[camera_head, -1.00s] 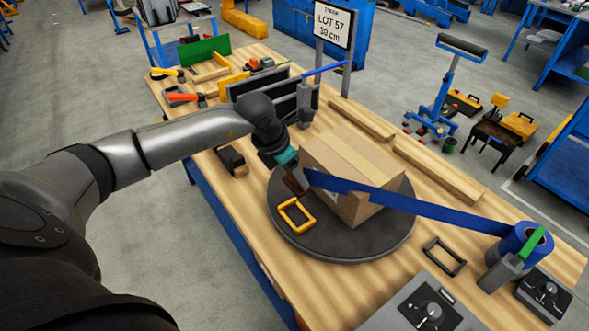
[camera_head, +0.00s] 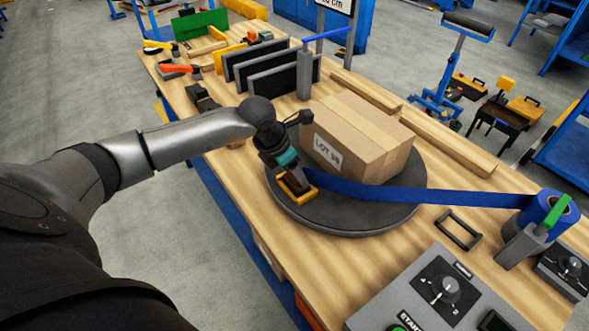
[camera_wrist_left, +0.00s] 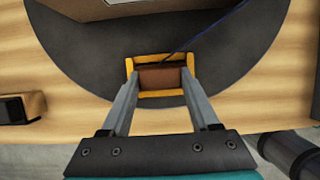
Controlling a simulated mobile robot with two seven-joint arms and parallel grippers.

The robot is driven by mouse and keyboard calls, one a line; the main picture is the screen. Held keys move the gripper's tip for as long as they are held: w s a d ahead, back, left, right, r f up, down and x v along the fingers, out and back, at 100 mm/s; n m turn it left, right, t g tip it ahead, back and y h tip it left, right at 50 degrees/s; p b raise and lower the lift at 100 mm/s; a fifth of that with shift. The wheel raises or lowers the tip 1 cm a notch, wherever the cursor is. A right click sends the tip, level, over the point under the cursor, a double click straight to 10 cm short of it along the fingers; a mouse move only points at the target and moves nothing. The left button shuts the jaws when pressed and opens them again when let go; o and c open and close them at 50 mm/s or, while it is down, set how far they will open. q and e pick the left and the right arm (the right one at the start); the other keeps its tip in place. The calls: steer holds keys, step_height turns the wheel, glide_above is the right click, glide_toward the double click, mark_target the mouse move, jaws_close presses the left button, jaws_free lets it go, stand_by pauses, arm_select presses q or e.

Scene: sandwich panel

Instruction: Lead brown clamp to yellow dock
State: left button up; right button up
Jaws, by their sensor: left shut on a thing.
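My left gripper (camera_head: 292,184) is shut on the brown clamp (camera_wrist_left: 160,78), which sits between the fingertips in the left wrist view. The yellow dock (camera_head: 312,197) is a small frame at the front left edge of the dark turntable (camera_head: 360,224). In the left wrist view the clamp lies within the outline of the yellow dock (camera_wrist_left: 162,95); I cannot tell whether it is seated or just above. A blue band (camera_head: 420,196) runs from the clamp to the blue roll (camera_head: 540,213) at the right. My right gripper is not in view.
A cardboard box (camera_head: 357,137) stands on the turntable just behind the gripper. A dark frame (camera_head: 458,230) and a control panel (camera_head: 436,288) are at front right. Black upright panels (camera_head: 272,75) and a grey post (camera_head: 305,75) stand behind. Wooden rails (camera_head: 440,140) lie along the far edge.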

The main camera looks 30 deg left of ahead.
arm_select(q)
steer(key=shift+f, duration=0.25)
steer(key=o, duration=1.5)
steer(key=v, duration=1.5)
steer(key=shift+s+r+p, duration=0.1)
steer(key=shift+p, duration=0.25)
